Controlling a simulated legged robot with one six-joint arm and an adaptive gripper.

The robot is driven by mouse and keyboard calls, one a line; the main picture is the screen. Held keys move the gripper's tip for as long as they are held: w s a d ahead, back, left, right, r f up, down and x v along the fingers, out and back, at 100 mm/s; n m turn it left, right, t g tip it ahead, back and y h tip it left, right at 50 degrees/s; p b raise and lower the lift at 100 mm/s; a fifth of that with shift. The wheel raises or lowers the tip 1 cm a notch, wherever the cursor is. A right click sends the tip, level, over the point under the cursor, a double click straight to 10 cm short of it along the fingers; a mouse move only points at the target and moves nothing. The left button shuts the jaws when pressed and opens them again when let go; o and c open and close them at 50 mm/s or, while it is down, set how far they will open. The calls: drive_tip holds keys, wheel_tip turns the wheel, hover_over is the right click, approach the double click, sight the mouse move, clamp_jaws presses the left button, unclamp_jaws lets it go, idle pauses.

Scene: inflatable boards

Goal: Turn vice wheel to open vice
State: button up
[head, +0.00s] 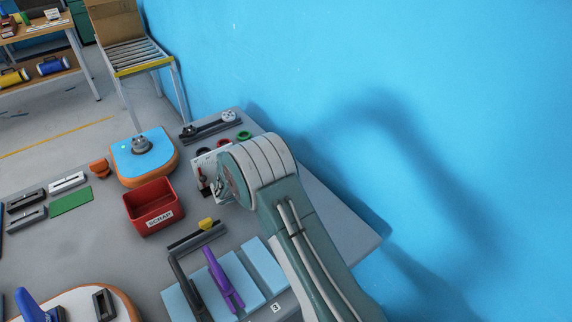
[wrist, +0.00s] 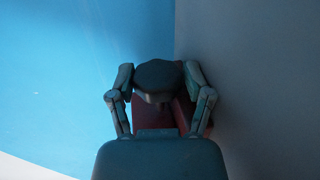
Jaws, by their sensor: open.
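In the wrist view, a dark round wheel-like part (wrist: 158,74) sits between the two fingers of my gripper (wrist: 157,70). The fingers are spread, one at each side of it; I cannot tell whether they touch it. A red body (wrist: 184,113), probably the vice, shows behind and below the dark part, mostly hidden by my gripper. In the head view, my arm's wrist end hangs over the back of the grey table and hides most of what is there, so the vice cannot be made out clearly.
A red SCRAP bin (head: 153,207) stands left of my arm. A blue-topped board (head: 144,158) lies behind it. A purple handled tool (head: 222,280) lies on light-blue strips in front. A blue wall (head: 450,110) rises close to my arm's right.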

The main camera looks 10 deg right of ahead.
drive_tip(key=g+y, duration=0.1)
drive_tip(key=y, duration=0.2)
drive_tip(key=g+y, duration=0.2)
drive_tip(key=y, duration=0.2)
drive_tip(key=shift+r, duration=0.15)
drive_tip(key=g+y, duration=0.1)
drive_tip(key=y, duration=0.3)
drive_tip(key=shift+w+d+g, duration=0.1)
drive_tip(key=shift+d+g, duration=0.1)
drive_tip(key=shift+g, duration=0.2)
drive_tip(key=g+y, duration=0.1)
drive_tip(key=y, duration=0.2)
drive_tip(key=shift+y, duration=0.3)
wheel_tip(320, 180, up, 13)
drive_tip(key=s, duration=0.1)
drive_tip(key=s+r+m+t, duration=0.1)
drive_tip(key=s+r, duration=0.5)
drive_tip(key=s, duration=0.3)
drive_tip(key=s+r+m+t, duration=0.1)
drive_tip(key=s+r, duration=0.5)
drive_tip(key=s, duration=0.3)
drive_tip(key=shift+m+t, duration=0.3)
drive_tip(key=shift+t, duration=0.1)
